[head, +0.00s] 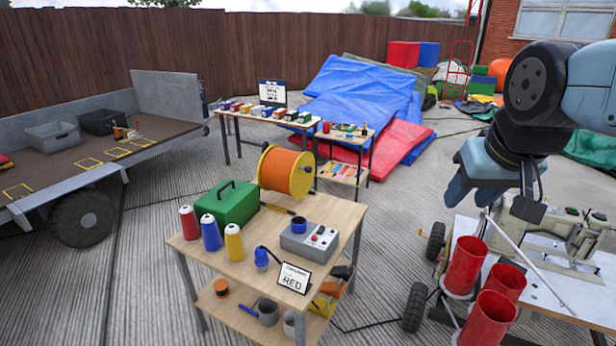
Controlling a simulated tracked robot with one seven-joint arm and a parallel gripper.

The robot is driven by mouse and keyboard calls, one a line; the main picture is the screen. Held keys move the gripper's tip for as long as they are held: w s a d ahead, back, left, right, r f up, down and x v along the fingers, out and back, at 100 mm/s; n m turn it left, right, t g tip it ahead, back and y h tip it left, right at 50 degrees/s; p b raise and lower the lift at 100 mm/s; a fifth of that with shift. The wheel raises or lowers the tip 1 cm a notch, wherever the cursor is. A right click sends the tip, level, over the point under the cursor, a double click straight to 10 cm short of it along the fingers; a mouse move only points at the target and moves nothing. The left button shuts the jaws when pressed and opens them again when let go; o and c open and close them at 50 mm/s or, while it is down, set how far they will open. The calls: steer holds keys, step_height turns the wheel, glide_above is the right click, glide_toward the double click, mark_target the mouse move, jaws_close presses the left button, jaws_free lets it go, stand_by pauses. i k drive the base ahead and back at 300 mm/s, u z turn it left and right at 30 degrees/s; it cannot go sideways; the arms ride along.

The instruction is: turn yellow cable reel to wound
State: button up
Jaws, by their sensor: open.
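The yellow cable reel (298,178) stands at the back of the near wooden table, left of the picture's middle. Its flanges are yellow and orange cable is wrapped around its drum. The reel's yellow side faces right, with a small dark hub at its centre. I cannot tell how much cable is on it, nor clearly make out a crank. My gripper (493,206) hangs from my arm at the right, open and empty, above the sewing machine table and well to the right of the reel, apart from it.
The near table (330,217) also holds a green toolbox (228,204), red, blue and yellow thread cones, a grey control box (309,241) and a sign (294,278) reading RED. Red cups (466,265) stand below my gripper. A trailer (150,150) is left. Ground between table and cart is mostly clear.

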mark_target(290, 172)
steer(key=z, duration=0.05)
steer(key=i, duration=1.05)
steer(key=u, duration=0.65)
